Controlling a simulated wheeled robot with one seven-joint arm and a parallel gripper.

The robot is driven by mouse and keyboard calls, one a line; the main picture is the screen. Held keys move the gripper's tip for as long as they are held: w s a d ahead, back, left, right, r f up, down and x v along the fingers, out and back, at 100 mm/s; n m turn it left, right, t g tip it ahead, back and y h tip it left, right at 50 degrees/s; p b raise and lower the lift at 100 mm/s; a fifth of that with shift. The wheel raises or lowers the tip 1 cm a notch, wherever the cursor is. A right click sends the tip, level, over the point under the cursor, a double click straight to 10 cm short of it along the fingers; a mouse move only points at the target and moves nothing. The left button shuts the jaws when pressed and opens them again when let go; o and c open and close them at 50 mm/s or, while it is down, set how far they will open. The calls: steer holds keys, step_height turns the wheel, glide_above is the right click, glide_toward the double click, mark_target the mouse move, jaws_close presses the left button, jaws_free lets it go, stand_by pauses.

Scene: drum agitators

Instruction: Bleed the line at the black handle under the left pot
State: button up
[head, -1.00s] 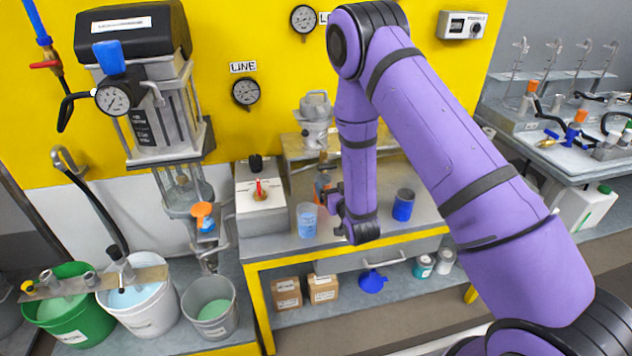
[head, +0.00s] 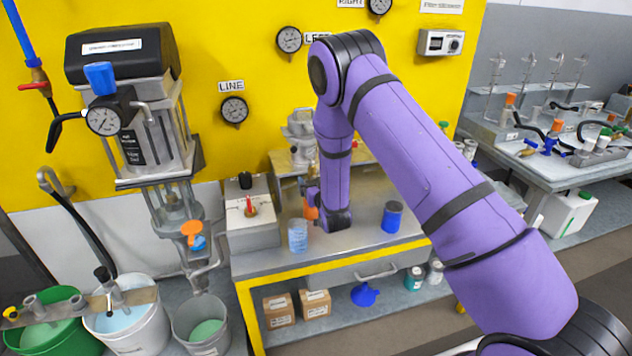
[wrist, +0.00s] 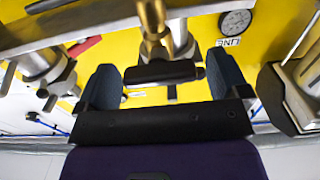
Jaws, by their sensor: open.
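The grey left pot (head: 301,124) stands on a raised shelf against the yellow wall, partly behind my arm. In the wrist view, a brass fitting (wrist: 153,38) hangs from above with a black handle (wrist: 164,72) on it. My gripper (wrist: 163,84) is open, with one blue-grey finger on either side of the black handle. I cannot tell whether either finger touches it. In the head view my gripper (head: 311,192) is low, below the shelf level, and its fingertips and the handle are hard to make out there.
A clear blue-tinted cup (head: 297,236) and a blue can (head: 392,217) stand on the bench (head: 355,253) near my wrist. A grey box with a red switch (head: 250,210) is to the left. A LINE gauge (head: 234,110) hangs on the wall.

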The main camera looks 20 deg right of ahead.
steer(key=shift+w, duration=0.15)
steer(key=shift+c, duration=0.4)
steer(key=c, duration=0.9)
steer(key=shift+o, duration=0.2)
